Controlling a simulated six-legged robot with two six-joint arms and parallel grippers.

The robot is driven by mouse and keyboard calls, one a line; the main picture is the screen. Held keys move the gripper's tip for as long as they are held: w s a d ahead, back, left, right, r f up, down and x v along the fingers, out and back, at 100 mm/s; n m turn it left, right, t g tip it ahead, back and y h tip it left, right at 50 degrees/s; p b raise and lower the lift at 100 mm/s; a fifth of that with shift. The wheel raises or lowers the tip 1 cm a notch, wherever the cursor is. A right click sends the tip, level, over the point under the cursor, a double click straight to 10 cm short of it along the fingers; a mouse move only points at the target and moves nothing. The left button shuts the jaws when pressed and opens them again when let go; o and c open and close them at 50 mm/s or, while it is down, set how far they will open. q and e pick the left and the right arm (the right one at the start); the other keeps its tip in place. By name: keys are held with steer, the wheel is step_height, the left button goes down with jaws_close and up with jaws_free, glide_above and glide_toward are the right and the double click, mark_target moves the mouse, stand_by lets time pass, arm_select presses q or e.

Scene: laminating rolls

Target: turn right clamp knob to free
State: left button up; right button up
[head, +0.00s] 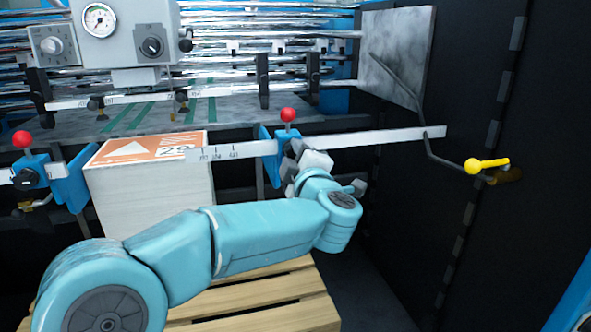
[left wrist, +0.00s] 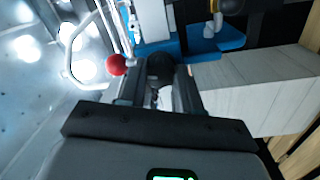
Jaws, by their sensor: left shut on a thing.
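The right clamp (head: 268,156) is a blue block on the white scale bar, with a red ball (head: 288,114) on top. My left gripper (head: 303,165) reaches it from the front and mostly hides its knob in the head view. In the left wrist view, the dark round clamp knob (left wrist: 160,67) sits between the fingertips of my left gripper (left wrist: 160,88), which is shut on it. The red ball (left wrist: 116,64) is just left of the fingers there, and the blue clamp body (left wrist: 218,40) is behind the knob. My right gripper is not in view.
A pale stack with an orange-and-white top sheet (head: 150,148) stands left of the clamp on a wooden pallet (head: 262,297). The left clamp (head: 70,183) is beyond it. A yellow-handled crank (head: 487,166) sticks out at the right by a dark wall.

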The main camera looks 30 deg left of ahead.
arm_select(q)
steer(key=shift+n+b, duration=1)
steer(key=shift+n, duration=0.4)
steer(key=o, duration=1)
steer(key=shift+o, duration=0.2)
steer(key=b+v, duration=0.1)
steer(key=v, duration=1.5)
steer(key=shift+d, duration=0.25)
steer(key=shift+f, duration=0.1)
